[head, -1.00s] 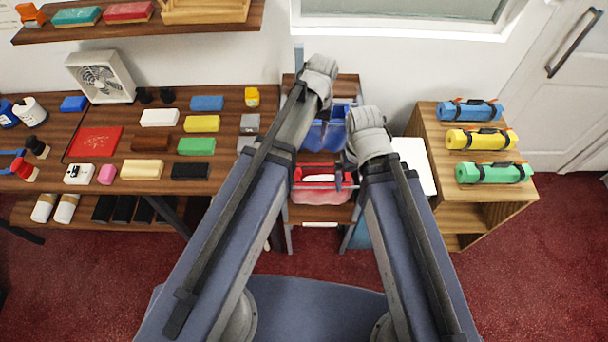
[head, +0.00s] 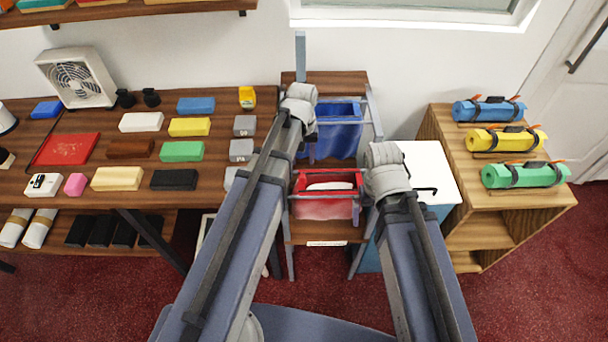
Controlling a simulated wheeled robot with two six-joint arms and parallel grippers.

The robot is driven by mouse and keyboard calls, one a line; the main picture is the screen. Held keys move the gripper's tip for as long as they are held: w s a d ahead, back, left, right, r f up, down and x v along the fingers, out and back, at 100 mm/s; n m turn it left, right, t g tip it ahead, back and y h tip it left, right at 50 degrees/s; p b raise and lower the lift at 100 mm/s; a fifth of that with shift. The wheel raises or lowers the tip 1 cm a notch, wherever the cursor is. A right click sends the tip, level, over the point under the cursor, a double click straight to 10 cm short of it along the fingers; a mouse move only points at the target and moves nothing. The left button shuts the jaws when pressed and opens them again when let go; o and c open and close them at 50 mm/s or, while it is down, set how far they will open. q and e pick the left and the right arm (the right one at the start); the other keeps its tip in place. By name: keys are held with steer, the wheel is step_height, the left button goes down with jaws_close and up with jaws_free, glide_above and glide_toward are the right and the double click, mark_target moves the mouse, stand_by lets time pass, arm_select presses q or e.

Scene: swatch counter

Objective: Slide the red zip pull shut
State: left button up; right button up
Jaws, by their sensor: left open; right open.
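The red pouch (head: 325,209) hangs in the narrow wooden stand in the middle, its top edge red and a white patch at its mouth. The red zip pull is too small to make out. My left gripper (head: 311,137) is above and left of the red pouch, in front of the blue pouch (head: 338,138). Its fingers are mostly hidden under the grey wrist. My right gripper (head: 372,188) is at the red pouch's right end, also largely hidden by its wrist. Both grippers are open and no held object shows.
A white-topped box (head: 425,165) stands close right of the stand. Further right, a wooden shelf (head: 480,205) bears blue, yellow and green rolls. At left, a wooden table (head: 215,185) carries coloured blocks and a fan (head: 76,80). Red carpet lies in front.

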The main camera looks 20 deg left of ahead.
mark_target(303, 176)
arm_select(q)
steer(key=shift+f+b, duration=3.85)
steer(key=shift+f, duration=0.05)
steer(key=shift+c, duration=0.3)
jaws_close()
